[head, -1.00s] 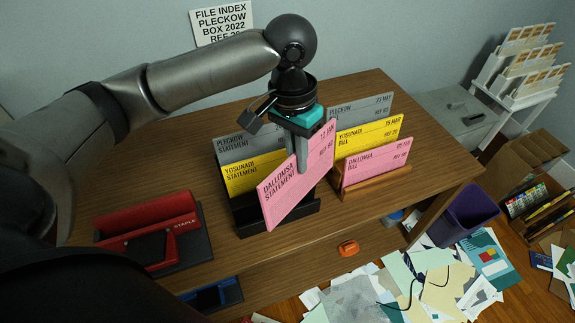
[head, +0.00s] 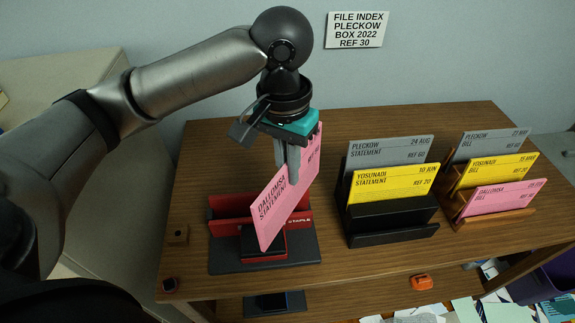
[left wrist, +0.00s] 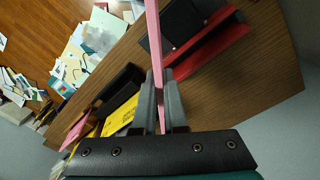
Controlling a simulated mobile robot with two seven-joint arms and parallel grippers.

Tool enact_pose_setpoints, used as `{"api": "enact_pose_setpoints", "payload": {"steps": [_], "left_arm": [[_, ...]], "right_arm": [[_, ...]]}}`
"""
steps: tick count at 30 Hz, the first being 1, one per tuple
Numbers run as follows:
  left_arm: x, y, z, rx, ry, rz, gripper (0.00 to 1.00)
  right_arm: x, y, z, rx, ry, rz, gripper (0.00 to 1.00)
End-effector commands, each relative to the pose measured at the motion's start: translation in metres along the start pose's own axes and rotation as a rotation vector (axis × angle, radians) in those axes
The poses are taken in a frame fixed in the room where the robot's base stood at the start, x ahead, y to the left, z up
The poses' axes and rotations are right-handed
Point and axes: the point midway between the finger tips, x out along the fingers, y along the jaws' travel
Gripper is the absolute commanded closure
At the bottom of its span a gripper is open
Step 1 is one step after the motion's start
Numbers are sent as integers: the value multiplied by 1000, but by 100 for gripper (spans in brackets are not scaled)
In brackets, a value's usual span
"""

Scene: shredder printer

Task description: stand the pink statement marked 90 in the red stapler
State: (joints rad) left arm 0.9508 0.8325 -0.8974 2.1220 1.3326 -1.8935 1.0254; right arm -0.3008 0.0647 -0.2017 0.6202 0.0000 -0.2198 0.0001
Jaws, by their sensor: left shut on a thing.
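My left gripper (head: 290,172) is shut on the pink statement (head: 268,214), a tall card reading DALLOMSA STATEMENT; its ref number is not readable. The card is held tilted, above and in front of the red stapler (head: 228,209) in the head view, hiding part of it. I cannot tell whether they touch. In the left wrist view the pink card (left wrist: 154,45) shows edge-on between the fingers (left wrist: 160,108), with the red stapler (left wrist: 208,45) to its right. My right gripper is not in view.
Right of the stapler, a black holder (head: 392,222) bears a grey and a yellow statement. Beyond it, a wooden holder (head: 497,218) bears grey, yellow and pink bills. Bare tabletop (head: 330,255) separates stapler and black holder.

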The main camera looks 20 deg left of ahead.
Motion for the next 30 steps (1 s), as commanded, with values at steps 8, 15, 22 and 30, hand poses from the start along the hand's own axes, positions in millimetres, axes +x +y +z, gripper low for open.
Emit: {"api": "enact_pose_setpoints", "payload": {"steps": [8, 15, 22, 30], "left_arm": [[1, -15, -17, 208, -12, -10, 100], [11, -39, -30, 450, -20, -21, 100], [24, -67, -34, 696, -25, -30, 100], [36, -91, -34, 893, -22, -40, 100]], "right_arm": [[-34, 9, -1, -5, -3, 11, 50], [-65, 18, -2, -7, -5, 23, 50], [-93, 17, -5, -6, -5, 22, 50], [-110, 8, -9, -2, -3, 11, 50]]}}
